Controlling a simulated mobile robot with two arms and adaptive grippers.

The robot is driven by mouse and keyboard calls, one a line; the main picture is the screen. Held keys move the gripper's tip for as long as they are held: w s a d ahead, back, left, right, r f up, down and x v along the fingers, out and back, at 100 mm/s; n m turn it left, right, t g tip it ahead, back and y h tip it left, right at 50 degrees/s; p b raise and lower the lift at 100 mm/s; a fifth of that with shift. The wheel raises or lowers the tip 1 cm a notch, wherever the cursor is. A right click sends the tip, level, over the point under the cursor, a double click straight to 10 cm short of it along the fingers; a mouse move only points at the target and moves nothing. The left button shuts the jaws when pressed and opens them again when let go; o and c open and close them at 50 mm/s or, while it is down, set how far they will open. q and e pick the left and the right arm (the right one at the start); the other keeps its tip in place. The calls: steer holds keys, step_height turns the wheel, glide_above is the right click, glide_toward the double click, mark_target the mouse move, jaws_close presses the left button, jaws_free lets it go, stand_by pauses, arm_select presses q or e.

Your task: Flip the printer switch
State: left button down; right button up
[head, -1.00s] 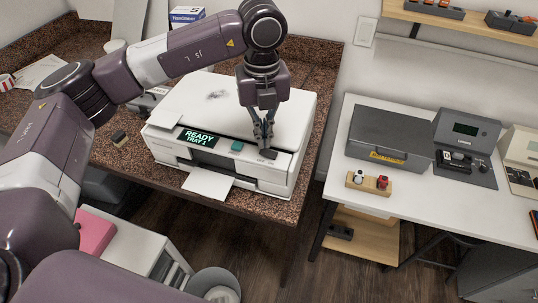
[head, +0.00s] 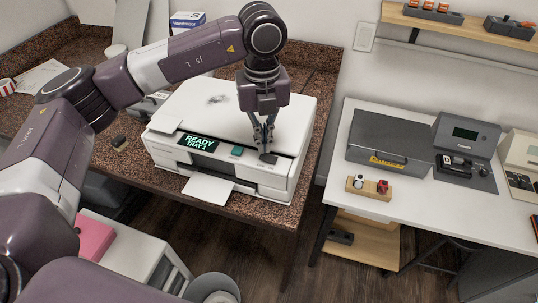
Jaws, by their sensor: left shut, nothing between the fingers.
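A white printer (head: 215,105) stands on the brown speckled counter. Its lit display (head: 198,143) reads "READY TRAY 1". A teal button (head: 237,151) sits right of the display. A dark switch (head: 269,158) is near the right end of the front panel. My left gripper (head: 263,146) points down over the panel, shut and empty, with its fingertips close to the dark switch. I cannot tell whether they touch it. A sheet of paper (head: 205,190) sticks out at the printer's front. My right gripper is not in view.
A white table (head: 420,205) at the right holds a grey case (head: 390,140), a device with a screen (head: 466,145) and a wooden block (head: 368,188). A bin (head: 212,287) stands below the counter. A gap of floor separates counter and table.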

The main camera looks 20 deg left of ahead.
mark_target(264, 155)
arm_select(q)
steer(key=shift+f+b, duration=0.4)
steer(key=shift+f, duration=0.1)
stand_by(0.5)
steer(key=shift+f+b, duration=0.65)
steer(key=shift+f, duration=0.1)
steer(key=shift+s, duration=0.1)
stand_by(0.3)
steer(key=shift+r+p, duration=0.5)
steer(key=shift+r, duration=0.35)
steer(key=shift+r+p, duration=1.35)
steer(key=shift+r, duration=1.35)
